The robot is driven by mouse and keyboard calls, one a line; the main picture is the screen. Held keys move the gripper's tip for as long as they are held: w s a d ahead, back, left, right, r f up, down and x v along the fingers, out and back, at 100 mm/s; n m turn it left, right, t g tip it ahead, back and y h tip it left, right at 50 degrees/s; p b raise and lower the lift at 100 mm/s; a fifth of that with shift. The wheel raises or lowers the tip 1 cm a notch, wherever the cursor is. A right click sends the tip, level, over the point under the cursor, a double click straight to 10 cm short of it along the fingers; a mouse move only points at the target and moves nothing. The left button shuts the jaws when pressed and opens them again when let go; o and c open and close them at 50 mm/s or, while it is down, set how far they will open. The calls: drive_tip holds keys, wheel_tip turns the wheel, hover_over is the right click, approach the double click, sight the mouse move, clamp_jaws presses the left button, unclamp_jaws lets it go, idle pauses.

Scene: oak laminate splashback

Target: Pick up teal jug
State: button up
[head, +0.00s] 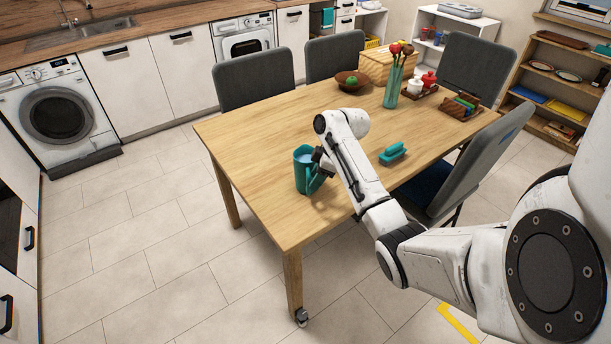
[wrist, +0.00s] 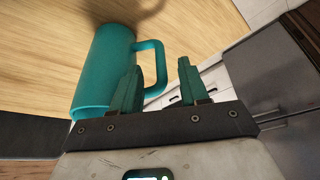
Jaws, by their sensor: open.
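The teal jug (head: 301,176) stands upright near the left front part of the wooden table. In the wrist view the jug (wrist: 98,68) is at the upper left, with its handle facing right. My gripper (head: 318,172) is at the jug's right side in the head view, where my wrist partly hides the handle. In the wrist view my gripper (wrist: 158,82) is open, with its two green fingers apart. The jug's handle shows between the fingers. The left finger overlaps the jug's body in the picture; whether it touches cannot be told.
The table (head: 245,130) is clear left of the jug. A teal brush-like item (head: 393,153) lies right of my arm. A brown bowl (head: 352,82), a teal vase (head: 392,88) with utensils and a wooden holder (head: 460,108) stand farther back. Grey chairs (head: 255,80) surround the table.

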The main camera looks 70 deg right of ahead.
drive_tip(key=shift+x, duration=2.2)
clamp_jaws()
